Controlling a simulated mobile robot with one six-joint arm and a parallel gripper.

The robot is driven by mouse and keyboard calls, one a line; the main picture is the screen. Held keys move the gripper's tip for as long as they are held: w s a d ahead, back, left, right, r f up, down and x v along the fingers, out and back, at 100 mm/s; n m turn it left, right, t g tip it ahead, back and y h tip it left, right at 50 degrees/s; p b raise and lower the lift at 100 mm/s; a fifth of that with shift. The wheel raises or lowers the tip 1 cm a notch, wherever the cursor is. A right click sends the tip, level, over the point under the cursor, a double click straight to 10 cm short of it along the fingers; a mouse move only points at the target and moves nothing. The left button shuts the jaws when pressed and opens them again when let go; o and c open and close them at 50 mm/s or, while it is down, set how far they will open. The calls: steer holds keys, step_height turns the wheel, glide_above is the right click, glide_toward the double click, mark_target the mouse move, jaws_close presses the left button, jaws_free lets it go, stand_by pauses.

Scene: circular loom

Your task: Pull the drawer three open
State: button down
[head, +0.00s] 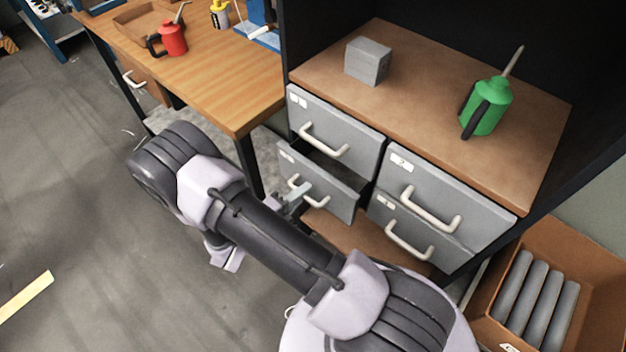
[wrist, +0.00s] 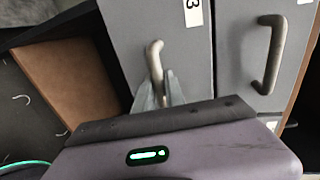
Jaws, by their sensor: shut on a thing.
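Drawer three (head: 332,190) is the lower left drawer of a grey cabinet in the head view. It stands partly open, its front forward of the drawer above, with a dark gap behind its top edge. In the wrist view its grey front (wrist: 185,70) carries a label ending in 3. Its pale bar handle (head: 318,203) also shows in the wrist view (wrist: 154,56). My gripper (head: 295,196) is shut on this handle; its fingers also show in the wrist view (wrist: 158,96). My arm hides part of the area below, and the drawer's inside is mostly hidden.
The upper left drawer (head: 355,131), upper right drawer (head: 455,205) and lower right drawer (head: 435,245) look shut. A grey block (head: 368,61) and green oil can (head: 488,105) stand on top. A box of grey cylinders (head: 590,250) is at right. Floor at left is mostly clear.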

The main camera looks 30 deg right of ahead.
steer(key=f+v, duration=0.2)
steer(key=v, duration=0.7)
steer(key=f+p+v, duration=0.1)
steer(key=f+v, duration=0.1)
steer(key=v, duration=0.7)
steer(key=shift+a, duration=0.65)
steer(key=shift+s+r, duration=0.1)
steer(key=shift+s, duration=0.05)
steer(key=c, duration=1.4)
jaws_free()
steer(key=shift+c, duration=0.2)
steer(key=p+v, duration=0.3)
steer(key=v, duration=1.4)
steer(key=shift+a, duration=0.2)
